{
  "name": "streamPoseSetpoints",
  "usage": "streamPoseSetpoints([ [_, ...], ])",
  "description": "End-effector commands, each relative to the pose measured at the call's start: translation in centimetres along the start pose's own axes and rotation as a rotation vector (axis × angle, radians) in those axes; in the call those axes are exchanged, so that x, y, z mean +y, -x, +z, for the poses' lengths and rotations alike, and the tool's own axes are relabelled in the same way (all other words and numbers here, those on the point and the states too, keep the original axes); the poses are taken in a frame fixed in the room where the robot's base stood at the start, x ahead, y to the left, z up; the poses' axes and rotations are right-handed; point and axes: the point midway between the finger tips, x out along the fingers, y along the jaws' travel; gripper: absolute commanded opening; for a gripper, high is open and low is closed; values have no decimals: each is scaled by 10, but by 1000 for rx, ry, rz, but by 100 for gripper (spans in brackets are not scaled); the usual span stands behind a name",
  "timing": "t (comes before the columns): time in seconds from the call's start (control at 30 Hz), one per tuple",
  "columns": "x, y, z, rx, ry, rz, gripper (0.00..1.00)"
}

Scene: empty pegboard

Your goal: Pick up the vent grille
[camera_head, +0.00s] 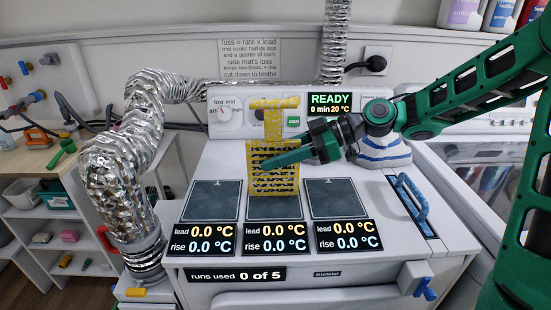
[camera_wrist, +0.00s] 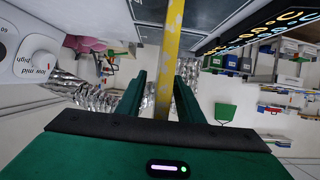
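The yellow slotted panel that looks like the vent grille (camera_head: 258,183) stands upright on the white machine's top, behind the middle pad. In the wrist view it shows edge-on as a yellow strip (camera_wrist: 172,50) running down between my fingers. My gripper (camera_head: 268,163) reaches in from the right, with one green finger across the panel's front face. In the wrist view my gripper (camera_wrist: 160,85) is open, with the strip between its fingers and a visible gap on the left. The far finger is hidden behind the panel in the head view.
Dark pads (camera_head: 212,201) with displays lie in front. A silver duct (camera_head: 115,180) stands left, a blue handle (camera_head: 412,198) and a blue-white bundle (camera_head: 384,152) right.

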Motion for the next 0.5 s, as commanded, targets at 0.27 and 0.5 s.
streamPoseSetpoints([
  [0.27,0,-5,0,0,0,-1,34],
  [0.5,0,-5,0,0,0,-1,0],
])
